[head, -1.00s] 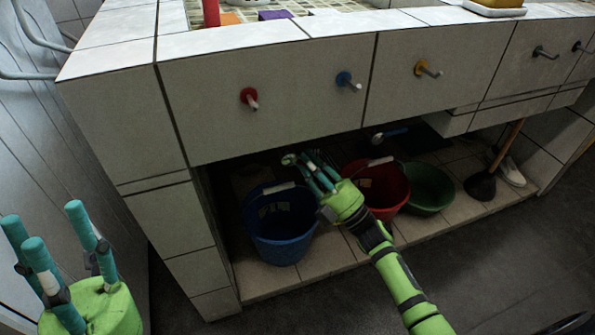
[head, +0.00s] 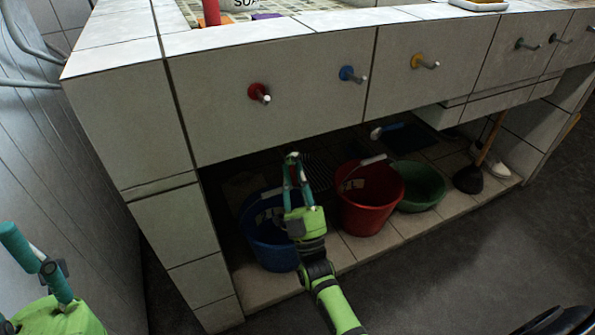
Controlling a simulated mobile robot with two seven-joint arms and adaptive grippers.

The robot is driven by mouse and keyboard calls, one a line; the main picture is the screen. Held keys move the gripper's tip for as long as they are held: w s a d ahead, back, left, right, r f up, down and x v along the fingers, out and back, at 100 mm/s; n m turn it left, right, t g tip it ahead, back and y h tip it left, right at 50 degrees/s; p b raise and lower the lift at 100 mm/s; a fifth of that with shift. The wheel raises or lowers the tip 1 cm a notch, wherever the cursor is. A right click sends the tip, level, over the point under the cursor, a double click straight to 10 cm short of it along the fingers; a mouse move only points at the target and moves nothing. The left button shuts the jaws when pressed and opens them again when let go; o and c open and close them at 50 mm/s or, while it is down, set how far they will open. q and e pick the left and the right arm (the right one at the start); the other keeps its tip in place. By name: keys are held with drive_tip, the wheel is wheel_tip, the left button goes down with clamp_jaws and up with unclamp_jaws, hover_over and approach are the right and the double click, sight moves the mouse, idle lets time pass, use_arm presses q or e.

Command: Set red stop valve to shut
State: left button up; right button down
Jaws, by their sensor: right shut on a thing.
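The red stop valve (head: 258,92) is on the tiled front panel at the left, a red round base with a short pale handle sticking out. My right gripper (head: 293,158) is below it, under the panel's lower edge and in front of the opening. It is clear of the valve. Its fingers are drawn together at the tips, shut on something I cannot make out. My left gripper (head: 38,262) is at the lower left, cut by the frame edge.
Blue (head: 347,73) and yellow (head: 418,61) valves sit right of the red one, with more beyond. Below stand a blue bucket (head: 268,247), partly behind my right gripper, a red bucket (head: 368,200), a green basin (head: 420,187) and a plunger (head: 468,180).

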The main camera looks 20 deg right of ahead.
drive_tip(key=shift+a+f+m+h, duration=0.1)
drive_tip(key=shift+a+m+h, duration=0.2)
drive_tip(key=shift+m+h, duration=0.65)
drive_tip(key=c, duration=1.1)
unclamp_jaws()
drive_tip(key=shift+s, duration=0.1)
drive_tip(key=v, duration=1.2)
drive_tip(key=shift+r, duration=0.3)
